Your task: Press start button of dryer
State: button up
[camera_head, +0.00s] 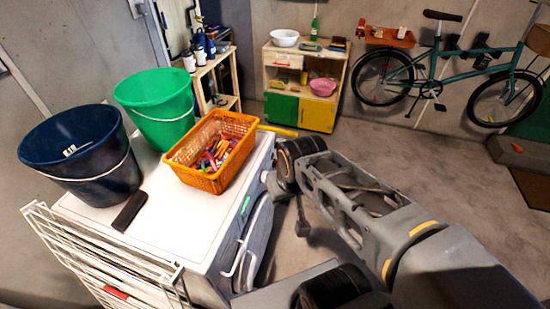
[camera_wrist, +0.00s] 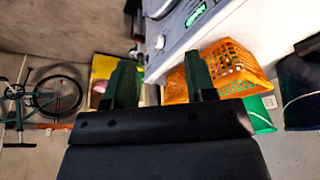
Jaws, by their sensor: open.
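The white dryer (camera_head: 185,225) stands at left in the head view, its front turned to the right. A lit green display (camera_head: 246,204) shows on its front panel, above a round door partly seen edge-on. In the wrist view the dryer (camera_wrist: 228,28) fills the top right, with the green display (camera_wrist: 196,15) and a small pale round control (camera_wrist: 160,42). I cannot tell which part is the start button. My gripper (camera_wrist: 161,72) is open and empty, with its fingers apart near the dryer's front edge. In the head view my arm largely hides the gripper.
An orange basket (camera_head: 188,176) of clothespins, a green bucket (camera_head: 160,125) and a dark blue bucket (camera_head: 85,170) stand on the dryer. A white drying rack (camera_head: 95,255) is in front at left. A cabinet (camera_head: 318,112) and bicycle (camera_head: 440,75) are behind. Floor is clear at right.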

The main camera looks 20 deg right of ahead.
grip_shut()
dwell(1.3)
